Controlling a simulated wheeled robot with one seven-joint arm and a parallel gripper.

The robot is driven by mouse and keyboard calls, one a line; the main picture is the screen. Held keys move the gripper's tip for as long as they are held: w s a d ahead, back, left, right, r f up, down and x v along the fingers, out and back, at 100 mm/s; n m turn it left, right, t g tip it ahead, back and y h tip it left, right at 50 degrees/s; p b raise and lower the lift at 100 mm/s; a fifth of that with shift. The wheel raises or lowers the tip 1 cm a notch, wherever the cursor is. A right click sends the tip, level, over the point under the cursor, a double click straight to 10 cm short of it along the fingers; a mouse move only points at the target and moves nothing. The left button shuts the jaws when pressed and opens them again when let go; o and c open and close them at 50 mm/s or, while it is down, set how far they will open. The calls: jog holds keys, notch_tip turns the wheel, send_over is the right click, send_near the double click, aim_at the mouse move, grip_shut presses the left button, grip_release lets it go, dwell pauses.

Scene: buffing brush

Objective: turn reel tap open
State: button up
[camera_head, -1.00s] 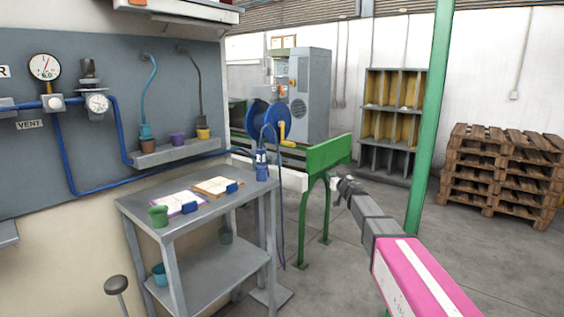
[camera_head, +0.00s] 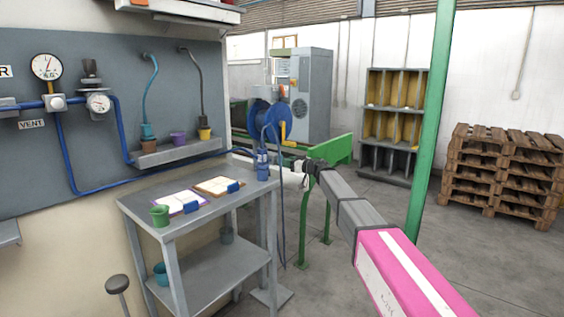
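The blue hose reel (camera_head: 262,117) stands beyond the workbench, with a blue hose hanging from it. A small yellow part (camera_head: 283,131), which looks like the tap's handle, shows at the reel's right side. My arm reaches in from the lower right, and my gripper (camera_head: 288,155) is at its far end, just below the yellow part in the picture. The gripper is small and dark, and its fingers cannot be made out clearly. The lower part of the tap is hidden behind it or blends with it. I cannot tell whether they touch.
A grey workbench (camera_head: 147,212) with clipboards, a green cup and a blue bottle (camera_head: 262,167) stands left of my arm. A green stand (camera_head: 340,149) is behind my arm. A green post (camera_head: 432,130) rises at the right. Pallets (camera_head: 503,180) are farther right, with open floor between.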

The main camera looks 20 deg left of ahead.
aim_at(280, 160)
jog(key=x, duration=0.4)
jog(key=shift+w+a, duration=0.15)
jog(key=shift+a, duration=0.1)
grip_shut()
